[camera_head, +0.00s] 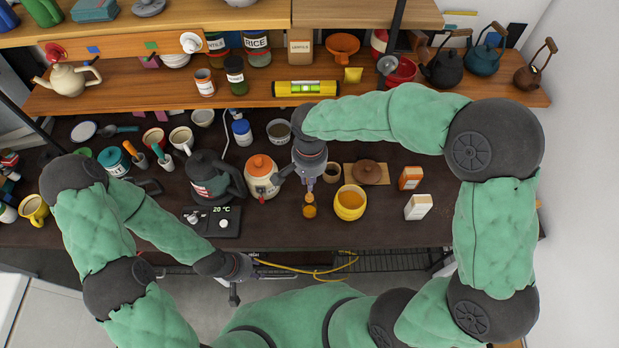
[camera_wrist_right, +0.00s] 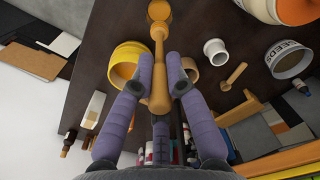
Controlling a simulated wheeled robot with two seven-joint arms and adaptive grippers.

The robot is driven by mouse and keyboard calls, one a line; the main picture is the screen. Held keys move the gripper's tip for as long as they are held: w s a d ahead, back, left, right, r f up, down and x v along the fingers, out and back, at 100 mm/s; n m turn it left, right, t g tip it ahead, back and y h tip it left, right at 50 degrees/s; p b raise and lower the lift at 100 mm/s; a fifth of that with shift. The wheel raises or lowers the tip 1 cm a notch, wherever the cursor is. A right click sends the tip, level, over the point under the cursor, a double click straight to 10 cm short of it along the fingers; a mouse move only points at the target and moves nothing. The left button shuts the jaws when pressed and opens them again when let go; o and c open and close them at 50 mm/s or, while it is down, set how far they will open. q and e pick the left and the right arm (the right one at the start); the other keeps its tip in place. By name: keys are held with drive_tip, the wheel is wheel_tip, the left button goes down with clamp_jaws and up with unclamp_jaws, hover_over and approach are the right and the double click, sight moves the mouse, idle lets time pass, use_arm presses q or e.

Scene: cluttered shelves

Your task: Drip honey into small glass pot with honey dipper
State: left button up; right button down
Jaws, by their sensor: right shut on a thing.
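My right gripper (camera_head: 309,181) is shut on the wooden handle of a honey dipper (camera_wrist_right: 159,60), seen between both fingers in the right wrist view. My left gripper (camera_head: 243,281) is open and empty in front of the table edge.
A cream jar with an orange lid (camera_head: 261,178) and a dark kettle (camera_head: 213,178) stand left of the right gripper. Shelves hold more clutter behind.

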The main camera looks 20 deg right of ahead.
drive_tip(key=shift+f+b, duration=0.85)
drive_tip(key=shift+f, duration=0.35)
drive_tip(key=shift+r, duration=0.1)
drive_tip(key=shift+r+p, duration=1.1)
drive_tip(key=shift+r, duration=0.5)
drive_tip(key=s+d, duration=0.2)
drive_tip(key=d, duration=1)
drive_tip(key=shift+d, duration=0.4)
drive_tip(key=shift+w+f, duration=0.1)
idle(3.4)
